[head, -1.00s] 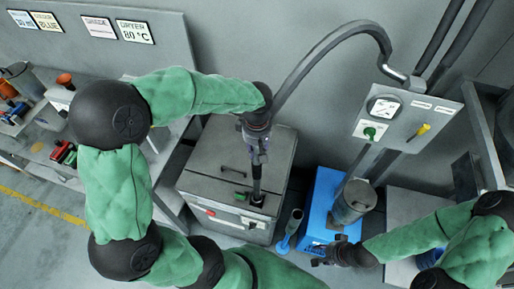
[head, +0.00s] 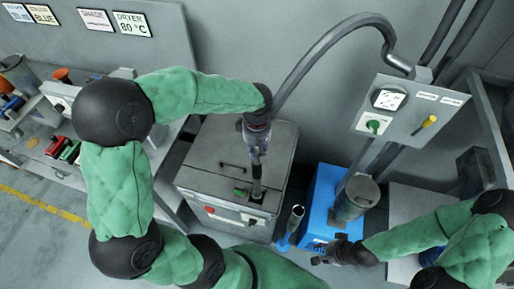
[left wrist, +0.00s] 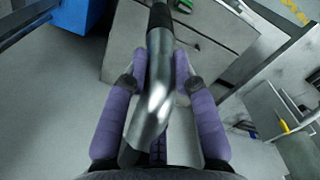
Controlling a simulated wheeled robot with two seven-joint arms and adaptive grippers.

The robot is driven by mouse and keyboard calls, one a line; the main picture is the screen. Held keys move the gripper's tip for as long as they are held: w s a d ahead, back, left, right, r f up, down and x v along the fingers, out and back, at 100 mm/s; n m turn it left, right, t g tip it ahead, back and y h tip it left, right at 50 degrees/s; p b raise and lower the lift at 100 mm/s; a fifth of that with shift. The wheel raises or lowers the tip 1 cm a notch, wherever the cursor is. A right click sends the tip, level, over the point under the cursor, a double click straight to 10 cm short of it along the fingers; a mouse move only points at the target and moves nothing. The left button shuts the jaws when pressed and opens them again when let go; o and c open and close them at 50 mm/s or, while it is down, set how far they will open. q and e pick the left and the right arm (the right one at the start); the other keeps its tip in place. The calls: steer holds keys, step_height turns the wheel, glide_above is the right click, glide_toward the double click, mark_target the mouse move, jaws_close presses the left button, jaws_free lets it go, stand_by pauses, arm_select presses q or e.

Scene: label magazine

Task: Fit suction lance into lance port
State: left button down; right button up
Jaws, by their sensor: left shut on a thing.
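My left gripper (head: 256,146) is shut on the suction lance (head: 257,172) above the grey box (head: 212,150). The lance points down, and its dark lower end is at the dark lance port (head: 255,196) on the box lid. I cannot tell how deep the tip sits in the port. In the left wrist view the lance (left wrist: 160,75) is a shiny bent metal tube with a black end, between two purple fingers. My right gripper (head: 328,252) is low at the right beside a blue stand; its finger opening is too small to tell.
A grey hose (head: 318,55) arches from the lance to the wall panel (head: 425,108). A blue stand (head: 318,200) with a grey canister (head: 354,198) is right of the box. A small upright tube (head: 293,220) stands between them. A cluttered bench (head: 35,150) is at the left.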

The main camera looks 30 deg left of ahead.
mark_target(257, 160)
arm_select(q)
steer(key=shift+f+b, duration=2.35)
steer(key=shift+f, duration=0.8)
steer(key=c, duration=0.9)
jaws_free()
step_height(257, 160, up, 12)
